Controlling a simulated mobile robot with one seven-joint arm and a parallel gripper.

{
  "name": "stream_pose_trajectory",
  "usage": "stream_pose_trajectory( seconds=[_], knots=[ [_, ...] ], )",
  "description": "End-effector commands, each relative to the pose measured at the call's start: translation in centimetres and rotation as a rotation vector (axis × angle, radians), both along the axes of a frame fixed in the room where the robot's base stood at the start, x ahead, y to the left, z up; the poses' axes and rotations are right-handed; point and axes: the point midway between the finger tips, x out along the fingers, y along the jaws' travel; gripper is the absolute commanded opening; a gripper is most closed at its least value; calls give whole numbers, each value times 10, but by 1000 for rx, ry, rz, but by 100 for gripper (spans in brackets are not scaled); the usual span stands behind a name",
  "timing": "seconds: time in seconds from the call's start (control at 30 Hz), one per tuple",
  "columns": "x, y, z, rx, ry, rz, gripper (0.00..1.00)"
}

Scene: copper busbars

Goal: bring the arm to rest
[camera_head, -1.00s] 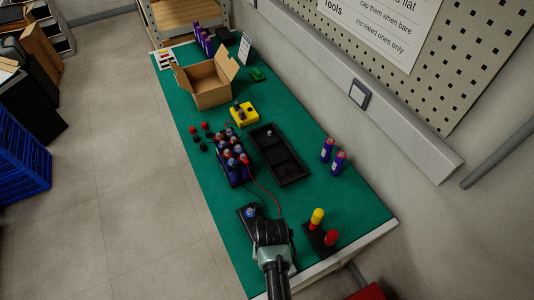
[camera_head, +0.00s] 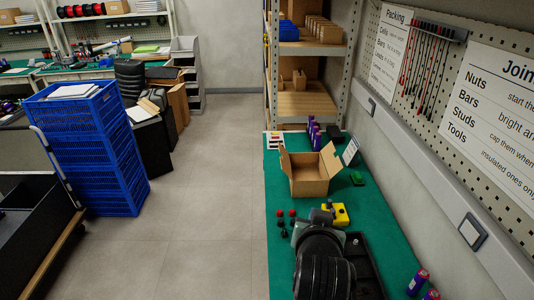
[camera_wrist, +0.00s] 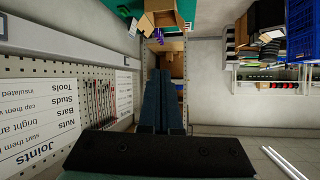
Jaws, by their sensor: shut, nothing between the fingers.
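My gripper (camera_wrist: 160,76) shows in the wrist view with its two dark fingers together and nothing between them. It is up in the air, clear of the table, with the shelving and the pegboard beyond it. The wrist picture is upside down. In the head view my arm rises over the green bench (camera_head: 388,229) at the lower middle. It hides the cell pack and part of the black tray (camera_head: 371,270). I cannot make out the fingers there.
An open cardboard box (camera_head: 309,182) and a yellow block (camera_head: 341,216) stand on the bench beyond my arm. Red and black caps (camera_head: 285,222) lie left of it. Two purple cells (camera_head: 418,281) stand at right, near the wall. Blue crates (camera_head: 97,150) stand across the clear floor.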

Motion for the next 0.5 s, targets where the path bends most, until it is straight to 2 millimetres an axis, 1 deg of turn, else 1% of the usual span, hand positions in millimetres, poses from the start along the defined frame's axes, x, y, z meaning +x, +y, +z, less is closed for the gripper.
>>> stream_pose_trajectory(
  seconds=[0.03,0.07,0.1,0.17,0.2,0.27,0.3,0.37,0.4,0.47,0.5],
  knots=[
    [5,6,33,-20,-87,15,0],
    [7,10,51,-31,-135,22,0],
    [8,15,76,-45,-200,32,0],
    [6,22,114,-66,-297,46,0],
    [3,27,139,-80,-361,54,0],
    [-4,35,175,-100,-458,66,0],
    [-10,41,199,-113,-522,74,0],
    [-22,49,234,-131,-620,86,0],
    [-32,55,256,-141,-686,93,0],
    [-49,63,289,-158,-782,102,0],
    [-62,68,310,-169,-849,107,0]
  ],
)
